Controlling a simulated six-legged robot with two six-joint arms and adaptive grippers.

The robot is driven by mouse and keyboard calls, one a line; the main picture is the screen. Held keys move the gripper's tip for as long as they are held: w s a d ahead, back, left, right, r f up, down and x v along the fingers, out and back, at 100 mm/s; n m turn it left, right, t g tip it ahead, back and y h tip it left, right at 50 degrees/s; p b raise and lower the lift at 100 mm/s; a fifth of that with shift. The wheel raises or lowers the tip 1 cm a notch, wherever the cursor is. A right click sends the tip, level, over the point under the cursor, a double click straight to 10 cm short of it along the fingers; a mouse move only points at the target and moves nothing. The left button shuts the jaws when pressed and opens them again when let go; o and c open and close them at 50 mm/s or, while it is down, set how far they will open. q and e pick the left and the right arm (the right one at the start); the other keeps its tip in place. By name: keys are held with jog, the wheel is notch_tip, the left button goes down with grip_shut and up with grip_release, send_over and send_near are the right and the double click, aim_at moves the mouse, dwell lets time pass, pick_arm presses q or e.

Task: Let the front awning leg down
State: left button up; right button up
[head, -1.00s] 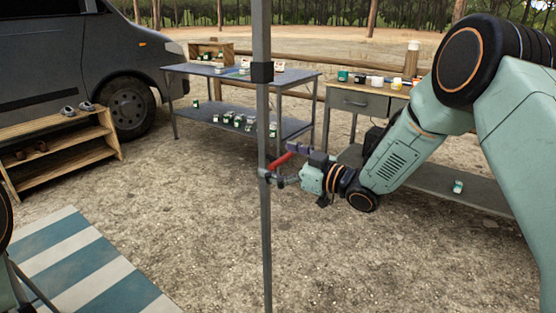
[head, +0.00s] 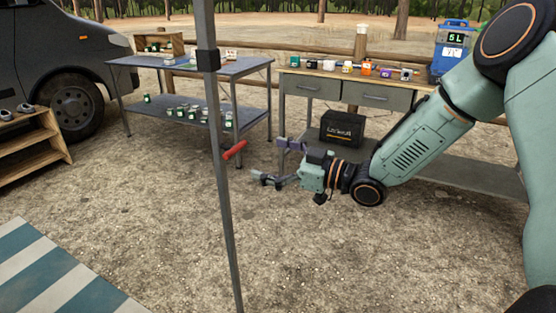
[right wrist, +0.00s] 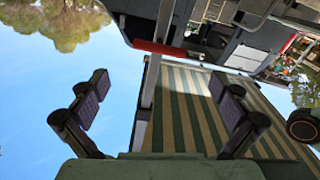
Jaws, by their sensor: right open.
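The awning leg (head: 222,200) is a thin grey pole standing left of centre in the head view, running out of the top and bottom of the picture. It has a dark collar (head: 208,60) and, lower down, a red handle (head: 235,150) sticking out to the right. My right gripper (head: 268,162) is to the right of the handle, apart from it, open and empty. In the right wrist view the open fingers (right wrist: 160,92) face the leg (right wrist: 149,100), with the red handle (right wrist: 160,47) above the gap between them. The leg's foot is out of view.
A grey table (head: 240,68) with small jars stands behind the leg. A drawer bench (head: 335,100) with cans, a blue container (head: 450,50) and a black box (head: 342,131) is behind my right arm. A striped mat (head: 45,270) lies front left. The gravel between is clear.

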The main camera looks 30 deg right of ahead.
aim_at(238, 150)
jog(key=shift+v, duration=1.15)
jog(key=shift+x, duration=6.05)
